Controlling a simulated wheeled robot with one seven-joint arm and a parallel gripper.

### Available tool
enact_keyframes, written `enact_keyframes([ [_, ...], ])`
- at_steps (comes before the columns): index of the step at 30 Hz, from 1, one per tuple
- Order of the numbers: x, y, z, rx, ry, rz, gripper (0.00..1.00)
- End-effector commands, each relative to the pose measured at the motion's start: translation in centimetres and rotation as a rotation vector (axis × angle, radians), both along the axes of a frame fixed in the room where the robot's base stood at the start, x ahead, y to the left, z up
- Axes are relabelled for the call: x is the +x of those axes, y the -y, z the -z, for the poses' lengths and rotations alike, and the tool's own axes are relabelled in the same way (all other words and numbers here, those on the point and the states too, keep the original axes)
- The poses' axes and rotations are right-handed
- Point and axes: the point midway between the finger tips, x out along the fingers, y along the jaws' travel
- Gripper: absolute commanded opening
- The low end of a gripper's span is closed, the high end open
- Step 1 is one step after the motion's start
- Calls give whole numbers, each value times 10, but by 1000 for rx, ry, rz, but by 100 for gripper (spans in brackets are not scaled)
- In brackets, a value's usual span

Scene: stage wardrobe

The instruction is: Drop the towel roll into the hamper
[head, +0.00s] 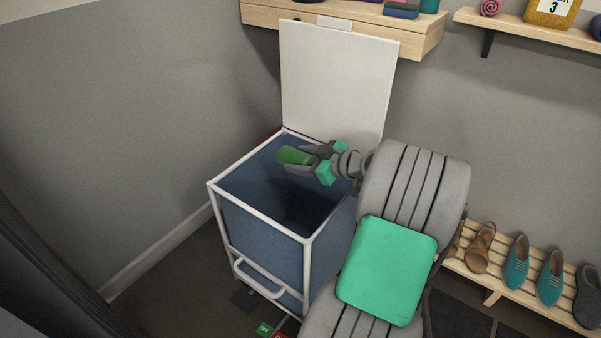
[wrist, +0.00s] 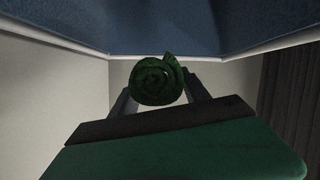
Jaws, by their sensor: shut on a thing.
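The towel roll (head: 293,155) is green and rolled up. My gripper (head: 304,161) is shut on it and holds it over the open top of the hamper. In the wrist view the spiral end of the towel roll (wrist: 157,81) shows between the two fingers (wrist: 158,92). The hamper (head: 265,245) has a white frame and blue fabric sides. Its white lid (head: 335,80) stands raised at the back. The inside of the hamper is dark, and my arm hides part of its right side. In the wrist view the blue hamper lining (wrist: 160,25) fills the top.
A wooden shelf (head: 418,42) is on the wall behind the lid, and another shelf (head: 530,25) is to its right. A slatted shoe rack (head: 500,272) with several shoes stands at the lower right. A dark curtain (head: 45,270) hangs at the left.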

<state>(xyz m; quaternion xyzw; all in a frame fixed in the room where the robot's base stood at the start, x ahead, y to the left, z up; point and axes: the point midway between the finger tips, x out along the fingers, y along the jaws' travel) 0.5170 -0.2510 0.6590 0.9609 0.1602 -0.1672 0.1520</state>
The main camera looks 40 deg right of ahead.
Motion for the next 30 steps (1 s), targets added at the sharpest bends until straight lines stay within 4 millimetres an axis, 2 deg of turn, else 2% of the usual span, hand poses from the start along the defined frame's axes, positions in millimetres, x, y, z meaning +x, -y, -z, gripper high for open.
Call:
enact_keyframes([
  [12, 0, -1, 51, 1, -1, -1, 14],
  [22, 0, -1, 55, 0, 0, 0, 14],
  [23, 0, -1, 55, 0, 0, 0, 57],
  [30, 0, -1, 56, 0, 0, 0, 76],
])
